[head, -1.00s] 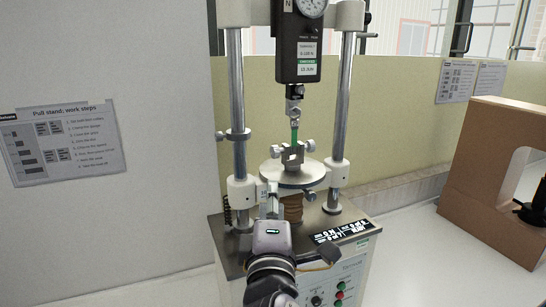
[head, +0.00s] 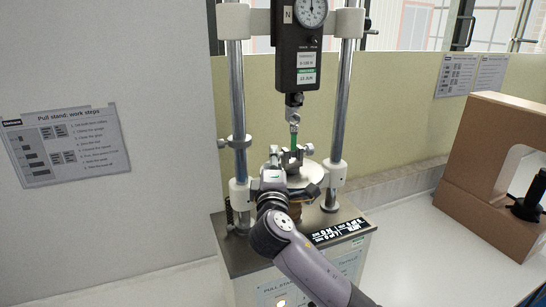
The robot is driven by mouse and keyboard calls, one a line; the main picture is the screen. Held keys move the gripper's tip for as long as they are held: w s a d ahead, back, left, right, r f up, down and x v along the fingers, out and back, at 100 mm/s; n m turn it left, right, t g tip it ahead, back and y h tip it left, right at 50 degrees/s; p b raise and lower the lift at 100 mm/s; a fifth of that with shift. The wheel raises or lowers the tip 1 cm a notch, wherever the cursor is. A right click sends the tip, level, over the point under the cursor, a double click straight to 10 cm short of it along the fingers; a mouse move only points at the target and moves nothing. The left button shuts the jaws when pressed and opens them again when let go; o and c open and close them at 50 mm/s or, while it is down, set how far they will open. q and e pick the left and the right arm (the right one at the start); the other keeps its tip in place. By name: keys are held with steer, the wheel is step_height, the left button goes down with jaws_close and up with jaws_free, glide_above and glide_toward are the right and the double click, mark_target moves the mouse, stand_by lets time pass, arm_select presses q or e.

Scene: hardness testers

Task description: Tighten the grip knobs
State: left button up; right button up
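The pull stand holds a black force gauge (head: 297,62) with a round dial at the top. A green strip (head: 293,139) runs from the upper hook down into the lower metal grip (head: 293,158). A right grip knob (head: 309,149) sticks out to the right of the lower grip. My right gripper (head: 273,161) comes up from below, its fingers at the left side of the lower grip, by the left knob. The fingers are too small to tell open or shut. My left gripper is not in view.
Two steel columns (head: 237,100) flank the gauge, with a clamp on the left one. A brown C-shaped block (head: 472,150) stands at right. A work-steps sheet (head: 65,145) hangs on the left wall.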

steer(key=shift+w, duration=0.1)
jaws_close()
steer(key=shift+r+n+g+p, duration=0.35)
steer(key=shift+g+p, duration=0.35)
steer(key=shift+p, duration=0.25)
steer(key=shift+g, duration=0.7)
steer(key=shift+w+r+n+g, duration=0.15)
steer(key=shift+n+g, duration=0.25)
steer(key=shift+g, duration=0.5)
steer(key=shift+s+r+n+g, duration=0.1)
steer(key=shift+n+g, duration=0.25)
steer(key=shift+g, duration=0.55)
jaws_free()
steer(key=shift+a, duration=0.1)
